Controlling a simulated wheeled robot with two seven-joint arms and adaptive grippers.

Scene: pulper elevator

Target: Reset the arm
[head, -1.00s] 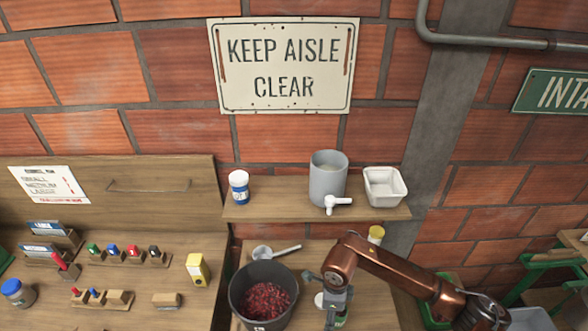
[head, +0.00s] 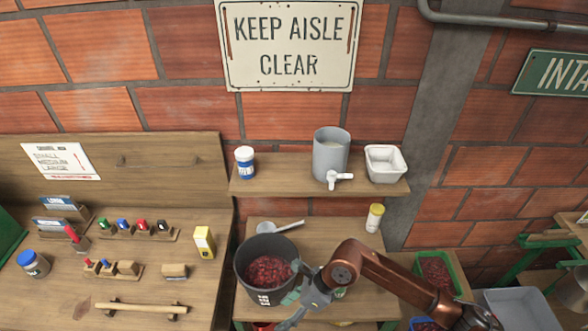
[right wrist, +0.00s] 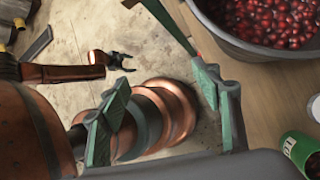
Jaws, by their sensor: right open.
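My right arm comes in from the right in the head view. Its right gripper (head: 296,306) is low, beside the front right of the dark bucket (head: 243,280) of red cherries, and partly overlaps it in the picture. In the right wrist view the right gripper (right wrist: 157,92) has its green-padded fingers wide apart with nothing between them. The bucket (right wrist: 226,35) shows at the top right there, apart from the fingers. My left gripper (right wrist: 120,61) shows small in the right wrist view, over the floor, with its jaws apart and empty. It is outside the head view.
A shelf (head: 285,187) holds a white-lidded blue jar (head: 245,166), a grey dispenser (head: 330,158) and a white tub (head: 386,166).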

